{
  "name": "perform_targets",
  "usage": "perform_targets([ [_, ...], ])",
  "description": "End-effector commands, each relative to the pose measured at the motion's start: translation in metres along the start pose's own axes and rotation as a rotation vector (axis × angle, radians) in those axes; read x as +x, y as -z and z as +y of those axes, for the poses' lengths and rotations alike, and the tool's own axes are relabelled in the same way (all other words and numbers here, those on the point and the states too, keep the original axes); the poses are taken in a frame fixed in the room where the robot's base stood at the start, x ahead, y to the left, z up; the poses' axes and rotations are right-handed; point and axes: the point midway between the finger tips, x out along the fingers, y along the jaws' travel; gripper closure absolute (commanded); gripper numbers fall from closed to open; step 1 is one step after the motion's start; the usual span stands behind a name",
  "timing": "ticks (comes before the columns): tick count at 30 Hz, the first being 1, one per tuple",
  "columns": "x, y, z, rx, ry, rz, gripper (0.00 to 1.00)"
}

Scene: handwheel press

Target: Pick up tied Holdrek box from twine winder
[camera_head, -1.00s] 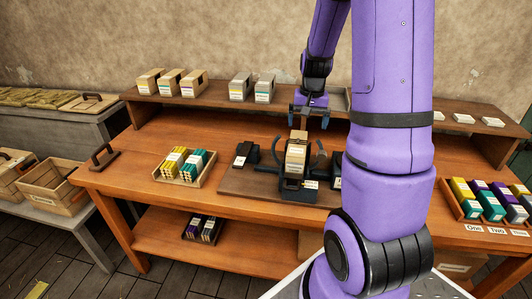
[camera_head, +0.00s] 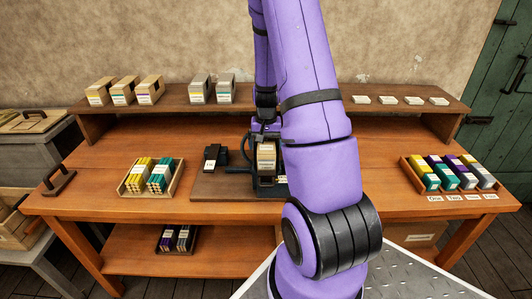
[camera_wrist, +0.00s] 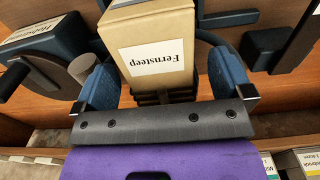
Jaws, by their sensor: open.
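A tan box (camera_head: 266,157) with a white label stands upright in a dark device on a brown board on the workbench. In the wrist view the box (camera_wrist: 155,35) carries a label that reads "Fernsteep", upside down; I see no "Holdrek" on it. I cannot make out twine around it. My gripper (camera_wrist: 162,75) is open, with one blue finger on each side of the box. In the head view my gripper (camera_head: 266,130) is just above and behind the box, partly hidden by my arm. The device's right side is also hidden.
A small black device (camera_head: 215,157) sits left on the board. A tray of yellow and teal pieces (camera_head: 151,192) lies further left, a tray of coloured boxes (camera_head: 410,178) at right. Several boxes (camera_head: 124,90) stand on the raised shelf (camera_head: 180,103) behind.

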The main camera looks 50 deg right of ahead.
Motion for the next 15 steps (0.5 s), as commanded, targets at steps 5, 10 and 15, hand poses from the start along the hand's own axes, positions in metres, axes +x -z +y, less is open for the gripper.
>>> perform_targets([
  [5, 0.026, 0.0, 0.001, 0.002, -0.001, -0.003, 0.02],
  [10, 0.036, 0.001, 0.0, 0.0, -0.001, -0.001, 0.02],
  [15, 0.037, 0.001, 0.0, 0.0, 0.0, 0.0, 0.02],
])
